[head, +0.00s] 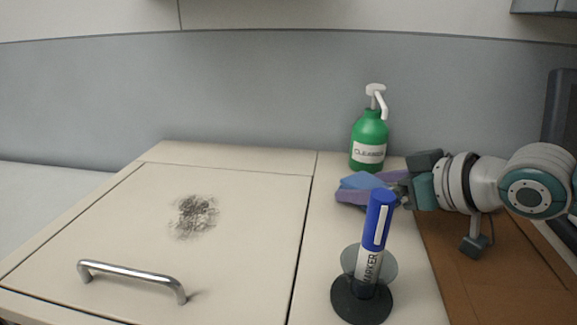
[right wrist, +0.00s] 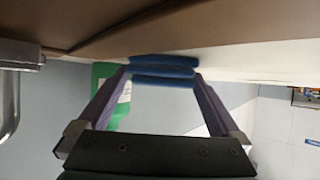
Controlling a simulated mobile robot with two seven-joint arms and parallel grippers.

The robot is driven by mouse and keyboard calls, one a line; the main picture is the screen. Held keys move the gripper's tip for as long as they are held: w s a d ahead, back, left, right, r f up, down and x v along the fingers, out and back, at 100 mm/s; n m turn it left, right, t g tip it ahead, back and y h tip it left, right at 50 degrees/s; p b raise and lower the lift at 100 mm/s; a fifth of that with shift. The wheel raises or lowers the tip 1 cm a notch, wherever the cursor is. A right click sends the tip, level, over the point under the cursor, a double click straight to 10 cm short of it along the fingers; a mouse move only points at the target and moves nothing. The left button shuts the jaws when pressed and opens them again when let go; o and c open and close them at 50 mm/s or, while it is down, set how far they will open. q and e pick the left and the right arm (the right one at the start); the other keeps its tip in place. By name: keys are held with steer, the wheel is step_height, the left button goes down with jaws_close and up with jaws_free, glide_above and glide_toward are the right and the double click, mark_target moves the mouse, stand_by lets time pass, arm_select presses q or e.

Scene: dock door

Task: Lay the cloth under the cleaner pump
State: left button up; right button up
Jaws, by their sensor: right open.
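The cleaner pump (head: 368,140) is a green bottle with a white pump head and a label, upright at the back of the counter. In the right wrist view part of its green body (right wrist: 100,75) shows behind a finger. The blue cloth (head: 362,181) lies folded on the counter just in front of the bottle; its stacked layers (right wrist: 163,70) show in the right wrist view. My right gripper (head: 352,187) is open, its purple fingers on either side of the cloth. I cannot tell whether they touch it. My left gripper is not in view.
A blue marker (head: 376,222) stands upright in a dark round holder (head: 347,303) in front of the cloth. The pale door panel (head: 120,225) at left has a dark smudge (head: 193,215) and a metal handle (head: 130,275). A brown surface (head: 480,280) lies at right.

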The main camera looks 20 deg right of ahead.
steer(key=shift+r, duration=0.25)
steer(key=p+v, duration=0.4)
steer(key=v, duration=0.8)
steer(key=shift+f+p, duration=0.15)
steer(key=shift+p, duration=0.15)
stand_by(0.4)
